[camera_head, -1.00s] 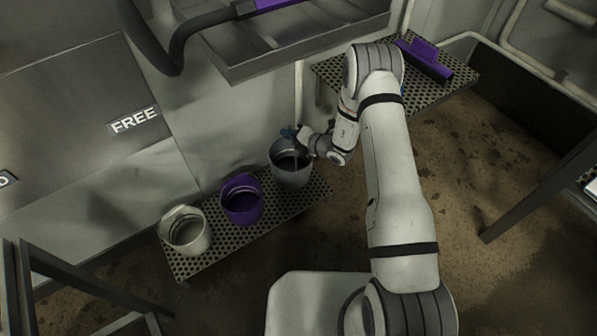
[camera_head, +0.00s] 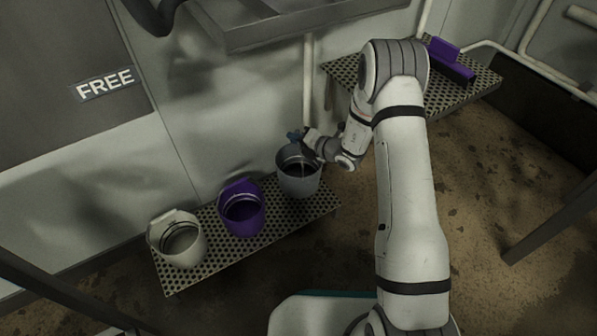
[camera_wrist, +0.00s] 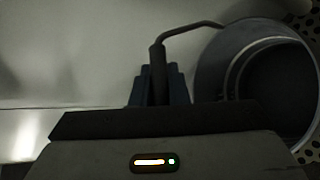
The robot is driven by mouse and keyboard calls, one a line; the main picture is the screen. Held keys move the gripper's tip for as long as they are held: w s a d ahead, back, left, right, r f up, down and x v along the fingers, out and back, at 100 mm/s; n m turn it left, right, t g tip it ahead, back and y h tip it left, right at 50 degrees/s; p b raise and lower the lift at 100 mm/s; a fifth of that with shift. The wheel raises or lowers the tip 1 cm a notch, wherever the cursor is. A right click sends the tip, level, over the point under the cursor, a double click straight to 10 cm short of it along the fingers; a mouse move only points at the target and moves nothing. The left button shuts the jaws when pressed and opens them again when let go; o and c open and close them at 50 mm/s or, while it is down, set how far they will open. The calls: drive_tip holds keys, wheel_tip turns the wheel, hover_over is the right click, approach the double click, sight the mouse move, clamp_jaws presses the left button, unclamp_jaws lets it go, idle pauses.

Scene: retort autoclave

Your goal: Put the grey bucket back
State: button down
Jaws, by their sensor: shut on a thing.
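The grey bucket (camera_head: 298,181) is upright at the right end of the perforated shelf (camera_head: 262,236), at or just above its surface; I cannot tell whether it touches.
A purple bucket (camera_head: 241,214) stands left of the grey one, and a cream bucket (camera_head: 178,246) at the shelf's left end. Another perforated shelf (camera_head: 480,85) with a purple object (camera_head: 452,62) is at upper right. A metal tray (camera_head: 300,25) overhangs above.

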wheel_tip(320, 180, down, 7)
drive_tip(key=b, duration=0.3)
drive_tip(key=shift+f, duration=0.25)
drive_tip(key=c, duration=1.4)
unclamp_jaws()
